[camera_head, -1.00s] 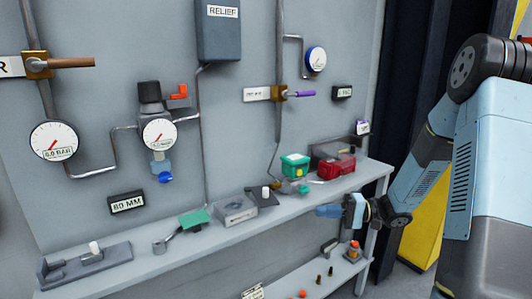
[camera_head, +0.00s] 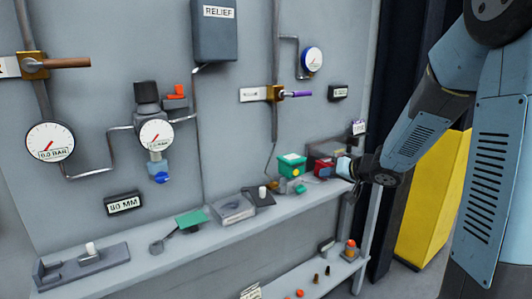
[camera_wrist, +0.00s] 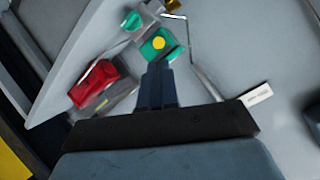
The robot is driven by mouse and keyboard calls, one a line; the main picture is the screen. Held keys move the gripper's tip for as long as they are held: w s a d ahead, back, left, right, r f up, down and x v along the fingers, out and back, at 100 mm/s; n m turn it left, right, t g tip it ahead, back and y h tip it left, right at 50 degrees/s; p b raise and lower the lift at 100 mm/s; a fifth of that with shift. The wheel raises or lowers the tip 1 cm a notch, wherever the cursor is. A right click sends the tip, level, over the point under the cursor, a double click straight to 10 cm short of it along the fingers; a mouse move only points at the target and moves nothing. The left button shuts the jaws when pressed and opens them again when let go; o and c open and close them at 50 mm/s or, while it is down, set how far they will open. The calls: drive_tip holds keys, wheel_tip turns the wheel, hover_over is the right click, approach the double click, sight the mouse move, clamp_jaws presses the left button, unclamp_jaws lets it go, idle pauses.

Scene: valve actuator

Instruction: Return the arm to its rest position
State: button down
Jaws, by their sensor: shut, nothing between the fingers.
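My arm reaches in from the right in the head view, with its forearm beside the right end of the shelf. My gripper is shut and empty; in the wrist view its fingers (camera_wrist: 157,86) are together. In that view they lie in front of the green box with a yellow button (camera_wrist: 158,43). In the head view my wrist is close to the red box (camera_head: 325,168), and the fingertips are hard to make out there. The green box (camera_head: 291,163) stands left of the red box, which also shows in the wrist view (camera_wrist: 94,84).
The upper shelf (camera_head: 145,262) carries several fixtures. A lower shelf (camera_head: 310,283) holds small parts. The wall has gauges, pipes, a relief box (camera_head: 214,30) and a purple-handled valve (camera_head: 296,94). A yellow panel (camera_head: 432,200) stands behind my arm.

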drive_tip(key=s+d+r+m+h, duration=0.2)
drive_tip(key=s+d+r+h, duration=0.6)
drive_tip(key=s+r+h, duration=0.2)
drive_tip(key=s+a+g+y, duration=0.1)
drive_tip(key=s+a+g, duration=0.1)
drive_tip(key=s, duration=0.9)
drive_tip(key=s+a+n+g+y, duration=0.1)
drive_tip(key=s+a+g, duration=0.1)
drive_tip(key=s, duration=0.9)
drive_tip(key=shift+s+f+g, duration=0.2)
drive_tip(key=shift+f+g, duration=0.2)
drive_tip(key=shift+f, duration=0.05)
